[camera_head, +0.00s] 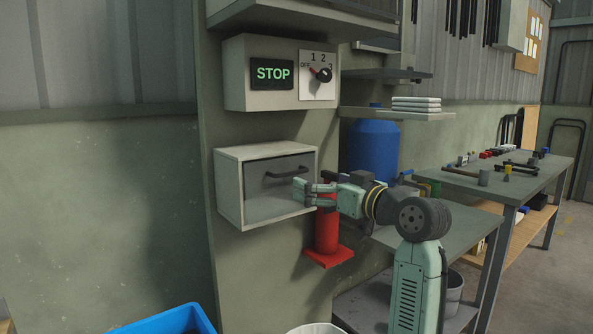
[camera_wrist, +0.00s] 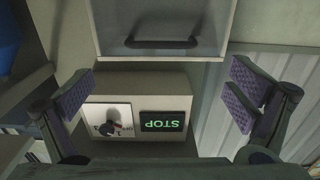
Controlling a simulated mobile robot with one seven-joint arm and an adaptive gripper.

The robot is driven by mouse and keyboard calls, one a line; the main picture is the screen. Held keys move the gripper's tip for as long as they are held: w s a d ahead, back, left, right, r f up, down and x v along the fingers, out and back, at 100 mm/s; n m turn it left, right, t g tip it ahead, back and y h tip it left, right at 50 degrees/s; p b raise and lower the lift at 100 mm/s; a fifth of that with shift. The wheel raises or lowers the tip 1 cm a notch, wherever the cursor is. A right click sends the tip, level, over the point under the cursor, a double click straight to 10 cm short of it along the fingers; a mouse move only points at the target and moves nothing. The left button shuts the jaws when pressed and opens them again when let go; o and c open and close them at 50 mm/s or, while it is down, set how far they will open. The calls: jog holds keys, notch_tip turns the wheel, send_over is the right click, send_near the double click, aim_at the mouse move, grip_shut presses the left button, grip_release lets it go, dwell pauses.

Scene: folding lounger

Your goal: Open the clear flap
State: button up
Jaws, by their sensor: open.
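The clear flap (camera_head: 268,200) forms the front of a pale box on the wall panel and looks shut. Its dark bar handle (camera_head: 287,172) runs across the upper part. In the upside-down wrist view the flap (camera_wrist: 165,18) and its handle (camera_wrist: 163,42) show at the top, centred between the fingers. My gripper (camera_head: 304,191) is in front of the right side of the flap, just below the handle's right end in the head view. In the wrist view my gripper (camera_wrist: 160,92) is open and empty, its purple pads wide apart. I see no contact with the handle.
Above the box is a control box with a STOP display (camera_head: 272,74) and a red-and-black knob (camera_head: 322,74). Below right, a red object (camera_head: 327,232) stands on a red shelf. A blue drum (camera_head: 374,150) and workbenches are to the right. A blue crate (camera_head: 170,321) is below left.

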aim_at(294, 173)
jog(key=p+x, duration=0.3)
jog(key=x, duration=0.7)
jog(key=shift+w+a, duration=0.2)
jog(key=shift+r, duration=0.1)
jog(key=c, duration=1.4)
jog(key=shift+c, duration=0.2)
